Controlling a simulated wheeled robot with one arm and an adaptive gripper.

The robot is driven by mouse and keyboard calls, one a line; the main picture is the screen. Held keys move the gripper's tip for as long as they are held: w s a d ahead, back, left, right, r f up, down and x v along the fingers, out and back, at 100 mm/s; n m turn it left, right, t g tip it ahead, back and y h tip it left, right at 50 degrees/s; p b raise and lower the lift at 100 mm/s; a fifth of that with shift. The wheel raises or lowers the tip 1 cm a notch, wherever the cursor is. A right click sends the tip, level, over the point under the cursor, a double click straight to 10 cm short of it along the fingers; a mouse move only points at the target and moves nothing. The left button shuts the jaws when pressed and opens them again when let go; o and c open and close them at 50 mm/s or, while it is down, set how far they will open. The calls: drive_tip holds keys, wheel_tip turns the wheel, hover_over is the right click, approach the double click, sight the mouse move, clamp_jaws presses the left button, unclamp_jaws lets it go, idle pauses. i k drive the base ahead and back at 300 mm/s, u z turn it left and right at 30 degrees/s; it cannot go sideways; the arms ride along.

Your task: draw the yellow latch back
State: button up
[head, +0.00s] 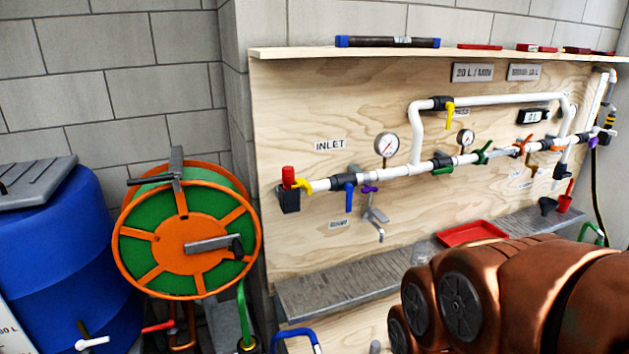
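A small yellow piece (303,185) sits at the left end of the white pipe, beside the red-topped part at the inlet. A yellow handle (450,111) hangs down from the dark valve on the upper pipe branch. I cannot tell for certain which of these is the yellow latch, or how far either one is drawn. My gripper is not in view; only copper-coloured links of my arm show at the lower right, and they hide part of the shelf.
The white pipe (330,182) runs along a plywood board (300,110) with gauges and coloured valves. A grey shelf (350,285) below holds a red tray (472,233). An orange and green hose reel (187,240) and a blue barrel (60,260) stand at left.

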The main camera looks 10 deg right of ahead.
sight(300, 182)
drive_tip(key=k, duration=0.6)
drive_tip(key=u, duration=0.95)
drive_tip(key=i, duration=0.95)
drive_tip(key=u, duration=0.05)
